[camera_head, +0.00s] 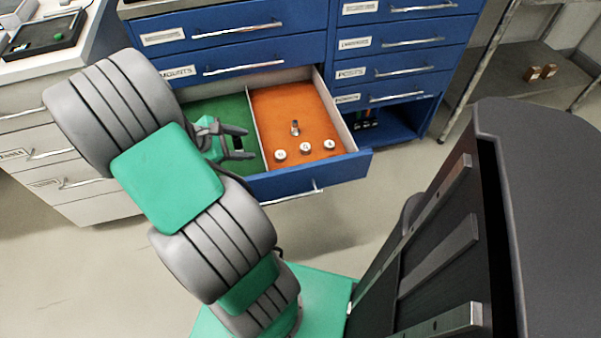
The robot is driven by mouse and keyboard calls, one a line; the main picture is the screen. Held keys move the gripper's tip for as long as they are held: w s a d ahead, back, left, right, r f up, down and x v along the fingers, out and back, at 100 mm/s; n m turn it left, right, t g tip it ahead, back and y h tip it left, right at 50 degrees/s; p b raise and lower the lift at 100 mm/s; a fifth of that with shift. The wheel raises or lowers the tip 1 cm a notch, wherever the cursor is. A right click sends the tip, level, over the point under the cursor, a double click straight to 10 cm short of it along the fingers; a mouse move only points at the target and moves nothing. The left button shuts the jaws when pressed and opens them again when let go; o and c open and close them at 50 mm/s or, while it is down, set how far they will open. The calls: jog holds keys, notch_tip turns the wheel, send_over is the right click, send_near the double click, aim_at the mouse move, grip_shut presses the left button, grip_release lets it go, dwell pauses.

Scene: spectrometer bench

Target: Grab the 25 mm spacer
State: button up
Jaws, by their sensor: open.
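An open blue drawer (362,164) has a green-lined left compartment and an orange-lined right compartment (275,108). Three short round pieces with pale tops sit near the front of the orange compartment: a left one (280,155), a middle one (305,146) and a right one (330,144). A small narrow metal piece (295,127) is behind them. Any size markings are too small to read, so I cannot tell which is the 25 mm spacer. My gripper (246,143) is open and empty over the green compartment, left of these pieces. My arm hides part of that compartment.
A pale divider (254,125) separates the compartments. Closed blue drawers with metal handles stand above and to the right. A dark open bay (385,130) is at right. A metal shelf (525,75) holds two small brown blocks. Floor in front is clear.

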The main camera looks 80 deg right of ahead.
aim_at(304, 147)
jog(key=s+d+f+n+g, duration=0.1)
jog(key=s, duration=0.2)
jog(key=s+d+f+n+g+b, duration=0.1)
jog(key=s+d+f, duration=0.1)
jog(key=s, duration=0.1)
jog(key=s+d+f+n+g+b, duration=0.1)
jog(key=s+d+f+g, duration=0.1)
jog(key=s, duration=0.1)
jog(key=shift+s+d+f+h, duration=0.15)
jog(key=shift+f+h, duration=0.1)
jog(key=shift+h, duration=0.15)
jog(key=b+x, duration=0.3)
jog(key=x, duration=0.4)
jog(key=shift+s+r, duration=0.1)
jog(key=shift+r, duration=0.2)
jog(key=shift+c, duration=0.4)
grip_shut()
